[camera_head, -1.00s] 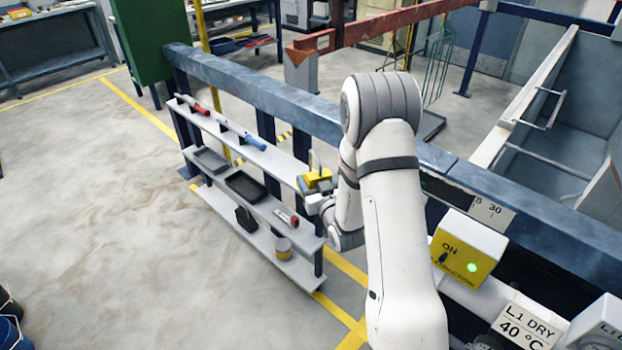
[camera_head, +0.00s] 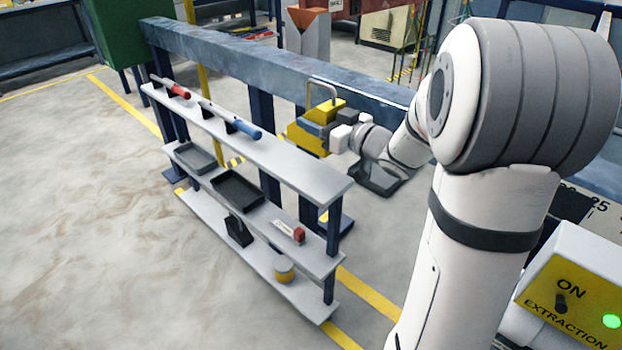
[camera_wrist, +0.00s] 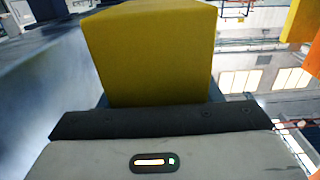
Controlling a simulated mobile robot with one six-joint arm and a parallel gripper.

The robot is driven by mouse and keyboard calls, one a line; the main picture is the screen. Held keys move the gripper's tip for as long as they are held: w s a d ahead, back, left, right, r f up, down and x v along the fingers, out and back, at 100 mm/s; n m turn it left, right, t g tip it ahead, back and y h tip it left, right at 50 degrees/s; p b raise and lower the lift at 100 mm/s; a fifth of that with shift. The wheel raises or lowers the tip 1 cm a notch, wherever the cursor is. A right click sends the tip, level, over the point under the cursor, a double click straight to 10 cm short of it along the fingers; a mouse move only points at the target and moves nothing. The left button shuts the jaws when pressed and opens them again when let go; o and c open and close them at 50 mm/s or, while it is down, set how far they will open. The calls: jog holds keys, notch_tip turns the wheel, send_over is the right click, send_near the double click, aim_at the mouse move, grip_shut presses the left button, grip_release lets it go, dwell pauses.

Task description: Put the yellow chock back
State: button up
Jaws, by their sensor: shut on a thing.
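The yellow chock (camera_head: 308,133) is a stepped yellow block with a grey wire handle on top. My gripper (camera_head: 318,130) is shut on it and holds it above and behind the rack's top shelf, close to the blue-grey beam. In the wrist view the chock (camera_wrist: 150,50) fills the upper middle, just beyond the gripper's dark edge. The gripper's fingers are mostly hidden there. The rack's top shelf (camera_head: 290,172) has its right part bare.
The top shelf holds a red-handled tool (camera_head: 172,88) and a blue-handled tool (camera_head: 240,127). Lower shelves hold a grey tray (camera_head: 195,157), black tray (camera_head: 237,188), red-and-white block (camera_head: 290,232), black holder (camera_head: 238,230) and yellow-banded tin (camera_head: 284,270). The beam (camera_head: 225,60) runs behind.

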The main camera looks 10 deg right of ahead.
jog(key=f, duration=0.1)
jog(key=f+b, duration=0.1)
jog(key=f, duration=0.3)
jog(key=shift+w+d+f+b, duration=0.15)
jog(key=shift+d+b, duration=0.15)
jog(key=shift+b, duration=0.05)
jog(key=shift+a+f+b, duration=0.1)
jog(key=shift+f+b, duration=0.55)
jog(key=shift+f, duration=1.65)
jog(key=shift+f, duration=0.2)
jog(key=o, duration=1.5)
jog(key=shift+r, duration=0.1)
